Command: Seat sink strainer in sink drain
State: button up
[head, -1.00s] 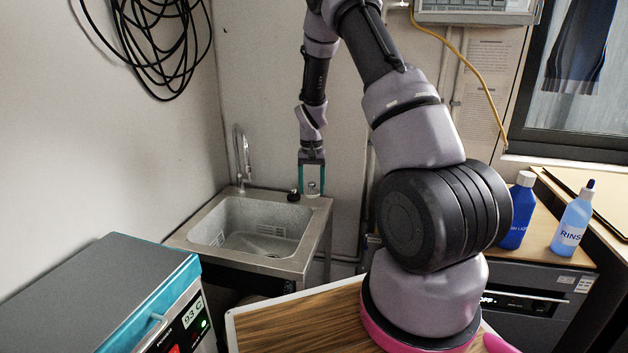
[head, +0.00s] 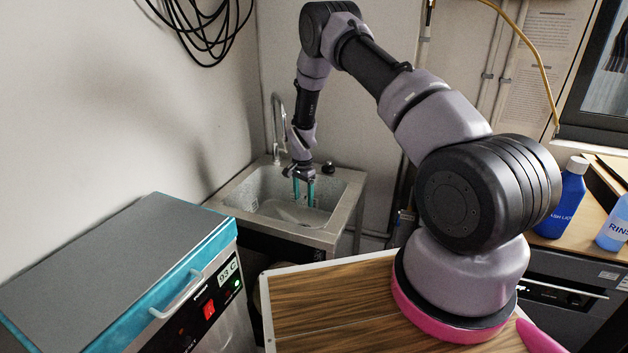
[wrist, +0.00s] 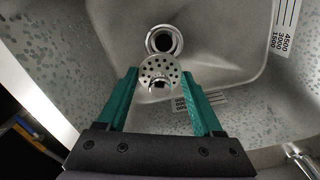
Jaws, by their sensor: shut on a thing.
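The sink strainer (wrist: 160,70) is a round metal disc with holes and a small knob. In the wrist view it sits between the teal fingertips of my gripper (wrist: 158,78), which is shut on it. The sink drain (wrist: 164,40), a dark hole with a shiny ring, shows just beyond the strainer, partly overlapped by its edge in this view. In the head view my gripper (head: 304,202) points down inside the basin of the sink (head: 345,205). I cannot make out the strainer or the drain clearly there. The strainer's height above the drain is hard to tell.
A curved tap (head: 278,125) rises at the sink's back left. A small black item (head: 328,168) stands on the back rim. Basin walls surround my gripper, with a printed label (wrist: 205,101) on one.

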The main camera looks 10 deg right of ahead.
jog(key=shift+m, duration=0.4)
jog(key=f, duration=0.2)
jog(key=a+f, duration=0.1)
jog(key=f, duration=0.2)
jog(key=shift+w+f, duration=0.1)
jog(key=shift+f, duration=0.05)
jog(key=shift+f, duration=2.85)
jog(key=shift+f, duration=0.75)
jog(key=o, duration=1.4)
notch_tip(320, 180, up, 11)
jog(key=shift+f, duration=0.2)
